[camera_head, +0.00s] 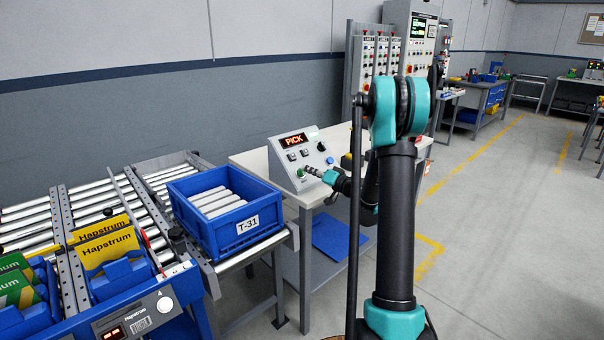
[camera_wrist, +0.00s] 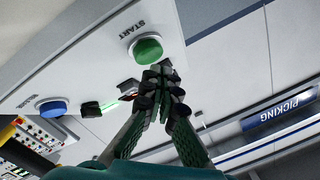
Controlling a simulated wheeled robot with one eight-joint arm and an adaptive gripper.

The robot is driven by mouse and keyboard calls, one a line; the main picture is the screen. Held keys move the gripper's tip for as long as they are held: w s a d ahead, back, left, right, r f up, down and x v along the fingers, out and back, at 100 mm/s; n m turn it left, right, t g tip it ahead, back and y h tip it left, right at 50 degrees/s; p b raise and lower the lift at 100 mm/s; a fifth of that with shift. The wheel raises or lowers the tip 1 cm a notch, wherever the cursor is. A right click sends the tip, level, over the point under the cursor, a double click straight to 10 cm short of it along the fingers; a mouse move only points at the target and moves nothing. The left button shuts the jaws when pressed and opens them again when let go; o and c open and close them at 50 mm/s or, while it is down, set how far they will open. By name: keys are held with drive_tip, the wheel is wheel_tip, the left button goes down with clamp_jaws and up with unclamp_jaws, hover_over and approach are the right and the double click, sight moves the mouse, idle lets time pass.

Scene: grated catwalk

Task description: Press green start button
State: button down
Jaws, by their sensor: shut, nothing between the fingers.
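The green start button (camera_wrist: 147,49) sits on a light panel in the wrist view, with the word START beside it. My gripper (camera_wrist: 163,75) is shut and empty, its fingertips just below the green button in that view. I cannot tell whether they touch it. In the head view the control box (camera_head: 301,158) stands on a bench and its red display reads PICK. My gripper (camera_head: 306,170) is close to the lower front of the box, where a small green spot shows beside the fingertips.
A blue button (camera_wrist: 53,108) is on the same panel. A blue crate (camera_head: 222,243) labelled T-31 sits on the roller conveyor left of the box. Yellow and green Hapstrum boxes (camera_head: 106,247) stand further left. The floor (camera_head: 500,220) at right is open.

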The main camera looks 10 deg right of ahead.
drive_tip(key=shift+s+r, duration=0.1)
drive_tip(key=s+d+r, duration=0.2)
drive_tip(key=r, duration=0.1)
drive_tip(key=shift+s+d+r, duration=0.1)
drive_tip(key=shift+s+r, duration=0.15)
drive_tip(key=shift+s, duration=0.15)
idle(0.4)
idle(0.4)
